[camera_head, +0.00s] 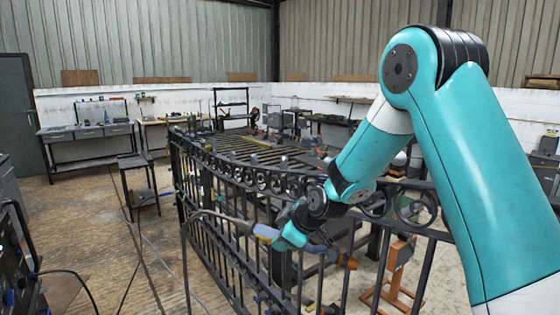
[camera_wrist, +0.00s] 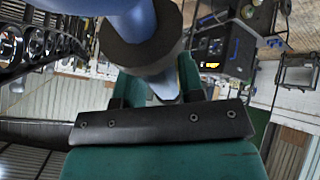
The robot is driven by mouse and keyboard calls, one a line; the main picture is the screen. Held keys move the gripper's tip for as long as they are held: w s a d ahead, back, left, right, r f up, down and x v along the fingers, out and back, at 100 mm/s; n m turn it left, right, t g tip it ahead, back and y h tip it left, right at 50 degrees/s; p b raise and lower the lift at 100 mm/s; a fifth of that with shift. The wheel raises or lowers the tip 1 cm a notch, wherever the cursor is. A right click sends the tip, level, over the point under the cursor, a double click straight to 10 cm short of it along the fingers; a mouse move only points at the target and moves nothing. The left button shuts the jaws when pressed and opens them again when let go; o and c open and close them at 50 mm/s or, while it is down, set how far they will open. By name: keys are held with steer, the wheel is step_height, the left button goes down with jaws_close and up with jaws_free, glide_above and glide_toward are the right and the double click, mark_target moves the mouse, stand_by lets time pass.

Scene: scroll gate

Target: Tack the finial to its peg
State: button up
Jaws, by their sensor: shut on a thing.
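My gripper (camera_head: 287,238) is shut on a torch-like tool (camera_head: 263,231), at the near side of the black iron gate (camera_head: 240,262). A grey cable runs left from the tool, and an orange-tipped part shows to the right of the gripper. In the wrist view the tool is a blue tube with a dark collar (camera_wrist: 142,48), between the teal jaws (camera_wrist: 163,92). The gate has a row of rings and scrolls along its top rail, and also shows in the wrist view (camera_wrist: 12,45). I cannot make out the finial or its peg.
An orange stand (camera_head: 396,270) is behind the gate at right. A slatted table (camera_head: 250,150) and workbenches (camera_head: 85,132) lie farther back. Cables cross the open floor at left. A machine with a lit display (camera_wrist: 212,62) shows in the wrist view.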

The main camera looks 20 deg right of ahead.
steer(key=s+a+r+n+t+y+p, duration=0.1)
steer(key=s+a+r+n+y+p, duration=0.15)
steer(key=r, duration=1.15)
steer(key=s+a+r+n+y+p, duration=0.1)
steer(key=s+r+n+y, duration=0.15)
steer(key=r, duration=1.25)
steer(key=s+d+f, duration=0.1)
steer(key=d+f, duration=0.2)
steer(key=d, duration=0.3)
steer(key=shift+s+d+h, duration=0.15)
steer(key=shift+s+h, duration=0.05)
steer(key=shift+h, duration=0.2)
steer(key=shift+f, duration=0.1)
steer(key=shift+o, duration=1.1)
steer(key=c, duration=0.3)
steer(key=shift+d+f, duration=0.1)
steer(key=shift+d, duration=0.05)
